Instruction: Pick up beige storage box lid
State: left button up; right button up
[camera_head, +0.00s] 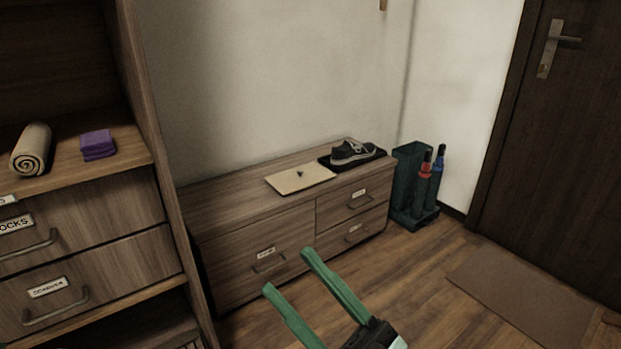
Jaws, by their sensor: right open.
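The beige storage box lid (301,178) lies flat on top of the low wooden cabinet, near its middle. A small dark green mark or knob shows at its centre. My right gripper (288,270) is at the bottom middle, with its two green fingers spread apart and nothing between them. It appears in front of the cabinet's drawers, lower in the picture than the lid and apart from it. My left gripper is not in view.
A dark shoe (352,151) sits on a black tray (376,156) right of the lid. A green umbrella stand (408,180) is beside the low cabinet (215,205). A tall shelf at left holds a rolled towel (31,150) and purple cloth (98,145). A doormat (520,295) lies right.

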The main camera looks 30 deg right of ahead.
aim_at(286, 182)
jog(key=l+u, duration=0.1)
jog(key=l, duration=0.85)
jog(key=i+l, duration=0.25)
jog(key=l, duration=0.2)
jog(key=i+l+u, duration=0.1)
jog(key=i+l, duration=0.15)
jog(key=l, duration=0.15)
jog(key=i+l+u, duration=0.1)
jog(key=i+l, duration=0.2)
jog(key=i, duration=0.15)
jog(key=i+l+u, duration=0.1)
jog(key=i+l, duration=0.3)
jog(key=i, duration=0.8)
